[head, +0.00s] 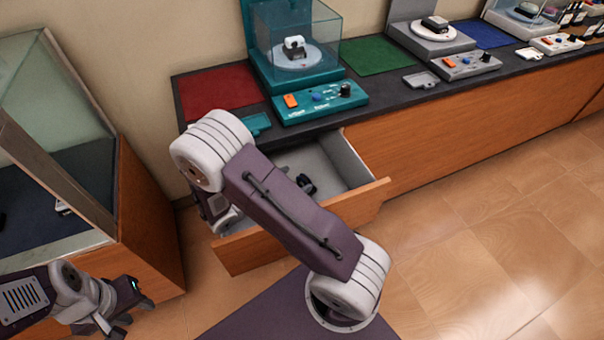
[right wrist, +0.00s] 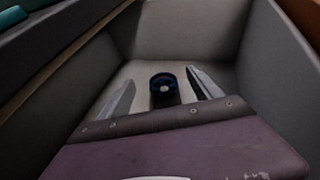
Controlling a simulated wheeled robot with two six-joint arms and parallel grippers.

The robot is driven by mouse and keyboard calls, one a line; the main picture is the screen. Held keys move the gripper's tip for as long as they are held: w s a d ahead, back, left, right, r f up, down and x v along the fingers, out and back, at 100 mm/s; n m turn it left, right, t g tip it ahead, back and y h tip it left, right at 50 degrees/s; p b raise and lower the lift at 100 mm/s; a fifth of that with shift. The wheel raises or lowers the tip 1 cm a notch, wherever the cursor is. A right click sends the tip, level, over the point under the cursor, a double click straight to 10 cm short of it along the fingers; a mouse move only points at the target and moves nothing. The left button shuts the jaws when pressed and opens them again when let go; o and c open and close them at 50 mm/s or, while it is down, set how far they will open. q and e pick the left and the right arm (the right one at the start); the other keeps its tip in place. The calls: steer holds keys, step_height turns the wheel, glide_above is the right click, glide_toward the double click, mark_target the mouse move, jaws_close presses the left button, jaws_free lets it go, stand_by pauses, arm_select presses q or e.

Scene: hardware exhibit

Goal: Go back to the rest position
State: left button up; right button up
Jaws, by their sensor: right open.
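My right arm reaches over the open drawer (head: 347,158) in the head view, and its gripper is hidden there behind my own arm. In the right wrist view my right gripper (right wrist: 161,78) is open, fingers apart, inside the drawer. A dark object (head: 306,184) also shows in the drawer in the head view. My left gripper (head: 132,317) is at the lower left, empty, its fingers apart, in front of the glass case.
A glass display case (head: 60,140) stands at the left. The counter (head: 385,92) carries a teal device (head: 320,102), a red mat (head: 218,92), a green mat (head: 376,56) and grey devices. The drawer front (head: 300,225) juts out below my right arm. Floor at the right is clear.

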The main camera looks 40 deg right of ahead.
steer(key=shift+v, duration=1.3)
